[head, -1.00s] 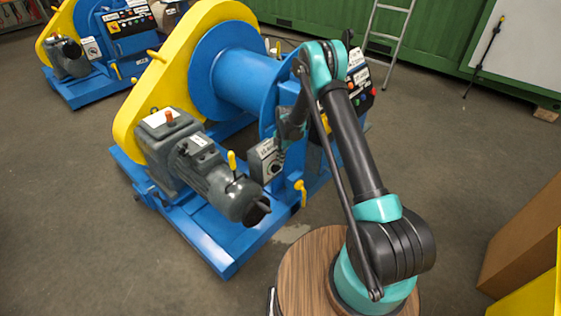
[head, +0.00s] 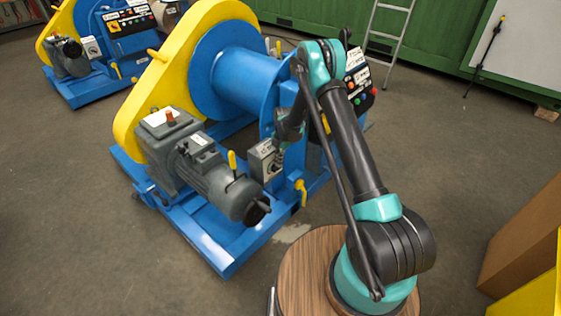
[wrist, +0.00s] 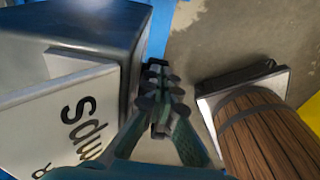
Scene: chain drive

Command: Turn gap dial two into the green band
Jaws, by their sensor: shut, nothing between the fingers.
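The nearer blue and yellow winch machine (head: 240,78) carries a small grey box (head: 263,162) with a pale labelled front and a small dark dial (head: 277,167). Which dial is gap dial two cannot be told, and no green band can be made out. My gripper (head: 281,150) is at the box's upper right, partly hidden by my wrist. In the wrist view my gripper (wrist: 157,72) is shut and empty. A grey box (wrist: 75,50) with partly visible upside-down lettering is close on its left; the dial face is not readable there.
A grey motor (head: 225,185) with a yellow lever stands left of the box. A yellow handle (head: 300,192) is below right. A panel with coloured buttons (head: 360,85) is behind my arm. A second similar machine (head: 100,50) stands back left.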

